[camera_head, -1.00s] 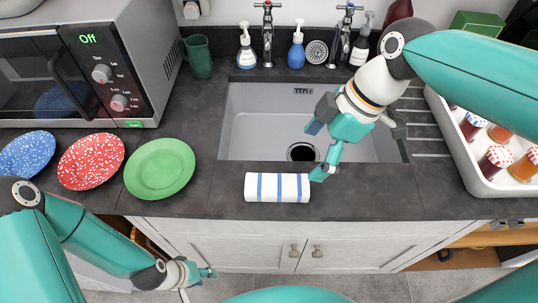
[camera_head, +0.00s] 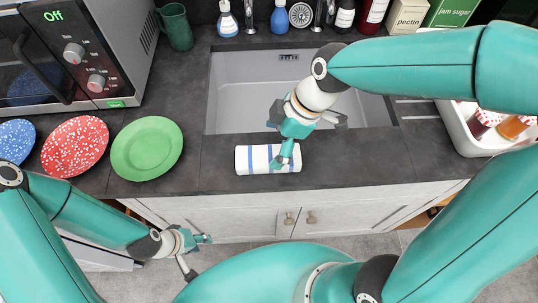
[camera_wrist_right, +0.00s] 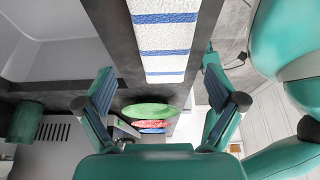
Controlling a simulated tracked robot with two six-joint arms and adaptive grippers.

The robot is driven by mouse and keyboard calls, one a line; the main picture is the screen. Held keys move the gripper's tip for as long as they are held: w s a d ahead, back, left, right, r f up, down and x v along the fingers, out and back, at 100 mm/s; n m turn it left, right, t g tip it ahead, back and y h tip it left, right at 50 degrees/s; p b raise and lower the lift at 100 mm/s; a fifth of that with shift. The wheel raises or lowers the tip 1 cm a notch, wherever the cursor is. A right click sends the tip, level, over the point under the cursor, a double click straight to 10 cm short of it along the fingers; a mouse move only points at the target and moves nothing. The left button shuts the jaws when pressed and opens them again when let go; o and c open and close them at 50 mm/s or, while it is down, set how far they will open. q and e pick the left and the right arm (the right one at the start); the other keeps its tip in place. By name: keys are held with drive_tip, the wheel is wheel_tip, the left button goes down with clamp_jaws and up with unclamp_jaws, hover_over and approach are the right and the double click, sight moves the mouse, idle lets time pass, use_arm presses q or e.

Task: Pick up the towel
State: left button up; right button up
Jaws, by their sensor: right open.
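The towel (camera_head: 252,160) is a white roll with blue stripes. It lies on the dark counter along its front edge, in front of the sink. My right gripper (camera_head: 281,162) is over the right part of the towel and hides some of it. In the right wrist view my right gripper (camera_wrist_right: 160,85) is open and empty, with the towel (camera_wrist_right: 164,42) ahead, in line with the gap between its fingers. My left gripper (camera_head: 204,239) is low in front of the cabinet doors, away from the towel; its fingers are too small to read.
The sink (camera_head: 235,103) lies behind the towel. A green plate (camera_head: 147,148), a red speckled plate (camera_head: 75,146) and a blue plate (camera_head: 15,140) are to the left, by the microwave (camera_head: 75,50). A white tray (camera_head: 462,138) with jars is right. The counter between towel and tray is clear.

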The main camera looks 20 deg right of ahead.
sight(269, 155)
drive_tip(key=x, duration=0.2)
drive_tip(key=p+x, duration=0.1)
drive_tip(key=x, duration=0.1)
drive_tip(key=shift+s+d+f, duration=0.15)
drive_tip(key=shift+s+f, duration=0.05)
drive_tip(key=shift+s, duration=0.15)
drive_tip(key=shift+w+a+f, duration=0.1)
drive_tip(key=shift+a+f, duration=0.1)
drive_tip(key=shift+f, duration=0.2)
drive_tip(key=c, duration=1.4)
drive_tip(key=shift+r, duration=0.15)
wheel_tip(269, 155, up, 20)
drive_tip(key=shift+f, duration=0.1)
